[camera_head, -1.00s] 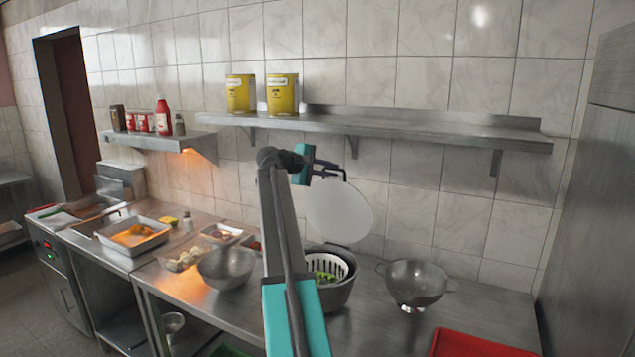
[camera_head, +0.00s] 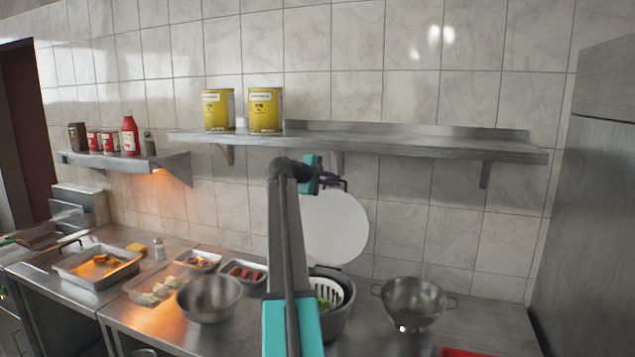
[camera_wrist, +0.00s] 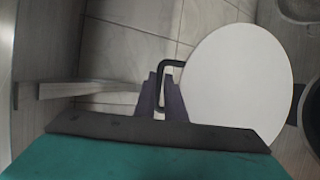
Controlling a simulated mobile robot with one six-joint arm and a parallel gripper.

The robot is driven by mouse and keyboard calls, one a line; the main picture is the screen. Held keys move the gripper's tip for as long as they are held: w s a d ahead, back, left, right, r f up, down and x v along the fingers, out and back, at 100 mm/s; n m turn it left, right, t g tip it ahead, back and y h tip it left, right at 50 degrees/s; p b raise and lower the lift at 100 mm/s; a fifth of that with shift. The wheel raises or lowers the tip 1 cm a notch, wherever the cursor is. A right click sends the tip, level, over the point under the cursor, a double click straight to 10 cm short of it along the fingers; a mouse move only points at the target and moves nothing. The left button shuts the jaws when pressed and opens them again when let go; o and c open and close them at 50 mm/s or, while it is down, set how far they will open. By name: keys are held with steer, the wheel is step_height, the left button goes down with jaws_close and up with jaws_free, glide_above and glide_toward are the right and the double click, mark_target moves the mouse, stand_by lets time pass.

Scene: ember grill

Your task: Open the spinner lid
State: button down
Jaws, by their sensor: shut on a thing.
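The spinner lid (camera_head: 336,230) is a white round disc that stands upright, swung up above the back of the dark spinner bowl (camera_head: 338,312). In the wrist view the lid (camera_wrist: 240,82) fills the right half, with a black bent handle at its left edge. My gripper (camera_wrist: 163,100) is shut on this black lid handle (camera_wrist: 169,66). In the head view my gripper (camera_head: 333,183) is at the lid's top edge, partly hidden by my arm. A white basket (camera_head: 328,291) with green leaves shows inside the open bowl, and my arm hides the bowl's left side.
A steel colander (camera_head: 413,300) stands right of the spinner, and a steel bowl (camera_head: 209,298) stands left. The wall shelf (camera_head: 400,144) with yellow cans (camera_head: 265,110) hangs close above my gripper. A red tray (camera_head: 458,352) is at the front right.

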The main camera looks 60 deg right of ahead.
steer(key=shift+s+d+f, duration=0.15)
steer(key=shift+d+f, duration=0.1)
steer(key=shift+f, duration=0.05)
steer(key=c, duration=2)
jaws_free()
steer(key=shift+d+f, duration=0.15)
steer(key=shift+d, duration=0.1)
steer(key=shift+o, duration=0.8)
steer(key=shift+d+f, duration=0.15)
steer(key=shift+d, duration=0.1)
steer(key=shift+a+r, duration=0.25)
steer(key=shift+a, duration=0.1)
steer(key=shift+w+d, duration=0.1)
steer(key=shift+w, duration=0.15)
steer(key=b+v, duration=0.4)
steer(key=v, duration=1)
